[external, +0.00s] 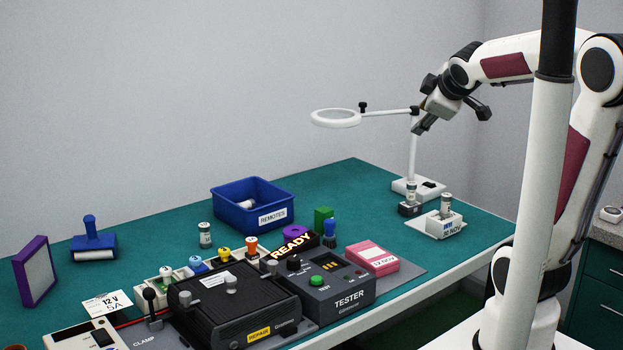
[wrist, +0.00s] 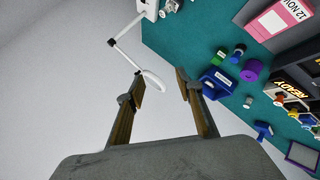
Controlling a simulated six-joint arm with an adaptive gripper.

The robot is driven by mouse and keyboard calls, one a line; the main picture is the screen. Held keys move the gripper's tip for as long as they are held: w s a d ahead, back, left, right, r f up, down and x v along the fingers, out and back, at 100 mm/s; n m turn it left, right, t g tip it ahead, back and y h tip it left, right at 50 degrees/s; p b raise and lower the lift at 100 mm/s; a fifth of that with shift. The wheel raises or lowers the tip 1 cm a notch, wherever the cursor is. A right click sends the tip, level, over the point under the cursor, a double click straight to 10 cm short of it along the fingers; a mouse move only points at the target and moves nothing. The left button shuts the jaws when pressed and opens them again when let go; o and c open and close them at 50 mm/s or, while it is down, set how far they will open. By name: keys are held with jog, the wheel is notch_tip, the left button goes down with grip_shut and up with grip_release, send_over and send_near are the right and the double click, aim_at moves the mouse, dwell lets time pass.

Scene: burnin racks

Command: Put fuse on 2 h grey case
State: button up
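A small grey cylinder with a white label (external: 205,235), which looks like a fuse, stands upright on the green table in front of the blue bin. A similar cylinder (external: 411,190) stands on a small dark block (external: 410,209), and another (external: 446,203) stands in a white block labelled 30 NOV (external: 440,225). No 2 h marking is legible, so I cannot tell which thing is the grey case. My gripper (external: 452,120) is high above the table's right end, near the magnifier. In the wrist view my gripper (wrist: 160,78) is open, with nothing between its fingers.
A white ring magnifier on a stand (external: 335,117) rises beside my gripper. A blue REMOTES bin (external: 229,210), a tester (external: 335,304), a black clamp device (external: 230,320) and a pink 12 NOV box (external: 372,258) crowd the table. Bare table lies right of the bin.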

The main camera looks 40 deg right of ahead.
jog(key=s+a+f+m+g+y, duration=0.2)
jog(key=s+a+f+m, duration=0.1)
jog(key=s+a+f, duration=0.2)
jog(key=s+a+f+m+g+y, duration=0.2)
jog(key=s+a+f+m, duration=0.2)
jog(key=s+a, duration=0.5)
jog(key=s, duration=0.4)
jog(key=shift+s+a+f+y, duration=0.15)
jog(key=shift+a+f+y, duration=0.15)
jog(key=shift+a+f, duration=0.1)
